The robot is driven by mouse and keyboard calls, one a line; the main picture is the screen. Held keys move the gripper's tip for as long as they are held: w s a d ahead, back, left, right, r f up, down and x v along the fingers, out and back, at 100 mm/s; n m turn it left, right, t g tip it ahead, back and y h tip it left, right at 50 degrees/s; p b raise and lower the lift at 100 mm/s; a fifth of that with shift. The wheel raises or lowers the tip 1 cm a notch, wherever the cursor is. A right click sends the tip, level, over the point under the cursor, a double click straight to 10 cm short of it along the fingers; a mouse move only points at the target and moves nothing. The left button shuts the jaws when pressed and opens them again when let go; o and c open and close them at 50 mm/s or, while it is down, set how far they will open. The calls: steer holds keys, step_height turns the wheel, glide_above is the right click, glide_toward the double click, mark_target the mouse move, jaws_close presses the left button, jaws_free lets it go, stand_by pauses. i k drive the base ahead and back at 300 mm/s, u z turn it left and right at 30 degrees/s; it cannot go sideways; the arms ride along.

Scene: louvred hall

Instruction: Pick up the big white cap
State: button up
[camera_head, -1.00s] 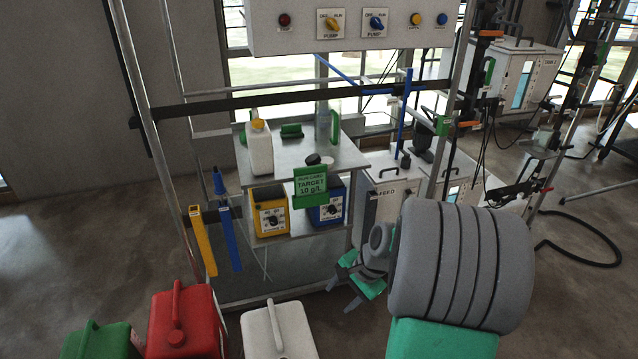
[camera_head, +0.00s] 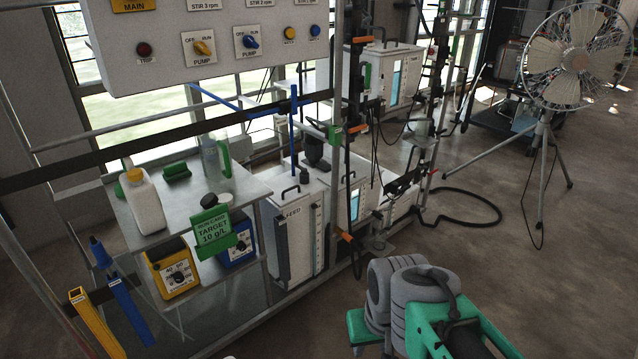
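I cannot make out a big white cap for certain. A small pale round thing (camera_head: 225,198) sits beside a dark round cap (camera_head: 208,201) at the front edge of the metal shelf (camera_head: 190,222), just above the green target card (camera_head: 222,238). It is too small to tell whether it is the cap. A white bottle (camera_head: 145,205) with a yellow cap (camera_head: 134,174) stands upright on the same shelf. My grey and green arm shows at the bottom right, well apart from the shelf. My gripper's fingers do not show.
Yellow (camera_head: 172,272) and blue (camera_head: 238,248) boxes sit under the shelf. A white feed cabinet (camera_head: 295,235) stands to its right. A control panel (camera_head: 220,45) hangs above. A fan on a tripod (camera_head: 570,70) stands far right. The floor at right is mostly clear, with a black hose (camera_head: 470,222).

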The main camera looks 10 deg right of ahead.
mark_target(227, 197)
steer(key=z, duration=0.75)
steer(key=i, duration=1.5)
steer(key=u, duration=2.9)
